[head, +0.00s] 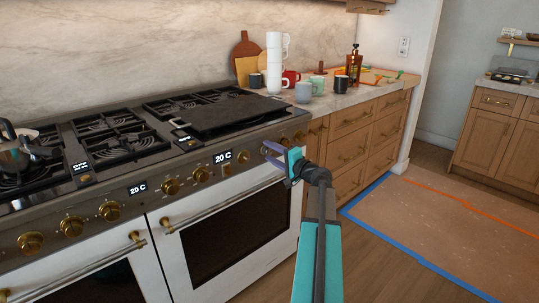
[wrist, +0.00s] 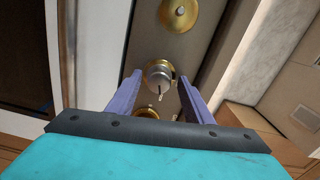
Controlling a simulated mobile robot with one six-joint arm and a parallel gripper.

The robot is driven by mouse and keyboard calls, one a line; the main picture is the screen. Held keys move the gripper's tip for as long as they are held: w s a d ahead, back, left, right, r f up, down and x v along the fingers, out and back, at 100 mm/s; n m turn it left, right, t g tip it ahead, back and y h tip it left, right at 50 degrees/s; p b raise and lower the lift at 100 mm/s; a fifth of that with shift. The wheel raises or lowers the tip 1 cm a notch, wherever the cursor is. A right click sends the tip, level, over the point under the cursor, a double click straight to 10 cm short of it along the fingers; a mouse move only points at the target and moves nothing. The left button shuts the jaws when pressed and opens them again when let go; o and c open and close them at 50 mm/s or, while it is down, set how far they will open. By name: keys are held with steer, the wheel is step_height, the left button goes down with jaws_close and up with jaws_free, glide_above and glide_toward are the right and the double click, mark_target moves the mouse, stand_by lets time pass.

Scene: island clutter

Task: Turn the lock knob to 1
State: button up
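In the wrist view a round knob (wrist: 159,74) with a brass rim, silver face and small pointer sits on the stove's dark panel. I cannot read any marks or numbers around it, nor tell for sure that it is the lock knob. My gripper (wrist: 158,79) is open, with its two purple fingers apart on either side of this knob; I cannot tell whether they touch it. In the head view my gripper (head: 272,154) is at the right end of the stove's front panel, and it hides part of the knobs there.
Another brass knob (wrist: 179,14) is above in the wrist view. More brass knobs (head: 171,187) line the stove front, with oven handles (head: 218,208) below. Mugs (head: 303,92) and a bottle (head: 354,68) stand on the counter. The floor to the right is open.

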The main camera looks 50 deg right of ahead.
steer(key=shift+s, duration=0.1)
steer(key=s+a, duration=0.1)
steer(key=s, duration=1.2)
steer(key=shift+s+p, duration=0.35)
